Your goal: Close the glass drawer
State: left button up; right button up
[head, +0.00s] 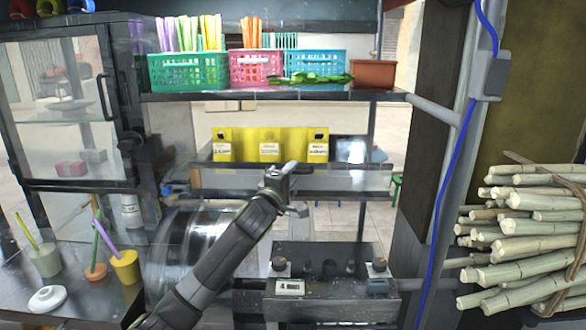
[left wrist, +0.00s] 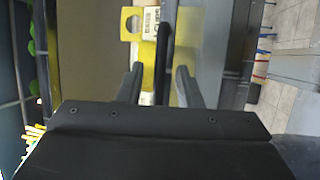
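The glass drawer (head: 345,181) is in the middle of the head view, below the upper shelf. It has a clear front panel and a dark top rail. My left gripper (head: 292,190) is at the front of this drawer, near the middle of its width. In the left wrist view its two fingers (left wrist: 160,88) stand apart, with a dark bar (left wrist: 163,60) between them that looks like part of the drawer. I cannot tell whether the fingers touch the bar. My right gripper is not seen.
A yellow holder (head: 268,143) with white labels stands behind the drawer. Baskets (head: 188,70) line the shelf above. A glass cabinet (head: 70,110) and cups (head: 125,267) are at left. A metal machine (head: 330,285) is below. Sugarcane (head: 525,235) is stacked at right.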

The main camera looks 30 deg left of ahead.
pick_arm(q)
jog(key=shift+w+a+r, duration=0.1)
jog(key=shift+w, duration=0.5)
grip_shut()
